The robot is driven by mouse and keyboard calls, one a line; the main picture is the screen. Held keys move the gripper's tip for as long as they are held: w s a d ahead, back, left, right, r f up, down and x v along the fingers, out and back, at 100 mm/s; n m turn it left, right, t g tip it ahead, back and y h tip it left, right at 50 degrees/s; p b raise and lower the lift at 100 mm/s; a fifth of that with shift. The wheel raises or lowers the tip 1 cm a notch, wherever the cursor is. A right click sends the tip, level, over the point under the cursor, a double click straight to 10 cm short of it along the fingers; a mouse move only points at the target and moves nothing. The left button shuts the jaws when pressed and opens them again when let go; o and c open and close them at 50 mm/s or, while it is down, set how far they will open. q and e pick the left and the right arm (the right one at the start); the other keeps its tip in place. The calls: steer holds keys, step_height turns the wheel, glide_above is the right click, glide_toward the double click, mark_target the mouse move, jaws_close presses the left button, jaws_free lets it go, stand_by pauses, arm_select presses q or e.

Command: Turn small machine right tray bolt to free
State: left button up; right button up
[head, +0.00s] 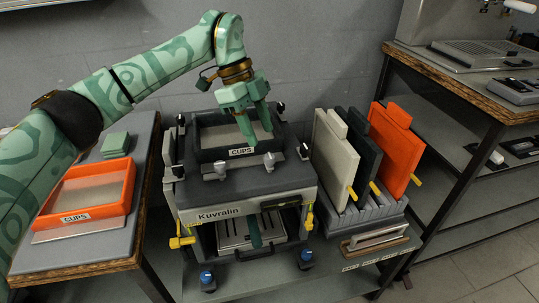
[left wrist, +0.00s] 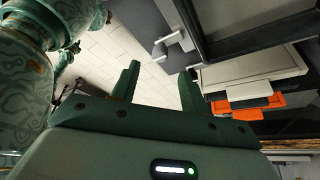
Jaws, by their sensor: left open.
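The small machine, marked Kuvralin (head: 218,214), stands in the middle of the head view. A dark tray labelled CUPS (head: 241,153) sits on its top. Light grey bolts stand along the tray's front, one at left (head: 213,168) and one at right (head: 269,160). My left gripper (head: 254,124) is open above the tray, its fingers pointing down, behind the right bolt and apart from it. In the left wrist view, both fingers (left wrist: 158,86) are spread with nothing between them. A light grey bolt (left wrist: 168,45) shows beyond them; I cannot tell which one. My right gripper is out of view.
An orange CUPS tray (head: 82,216) and green pads (head: 115,145) lie on the left table. Cream (head: 335,160), dark and orange (head: 390,150) panels stand in a rack close to the machine's right. Yellow handles (head: 182,241) stick out at the machine's front.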

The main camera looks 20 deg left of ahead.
mark_target(270, 155)
arm_select(q)
steer(key=b+x, duration=0.1)
steer(key=x, duration=0.5)
steer(key=shift+d+b, duration=0.1)
steer(key=shift+b, duration=0.3)
jaws_close()
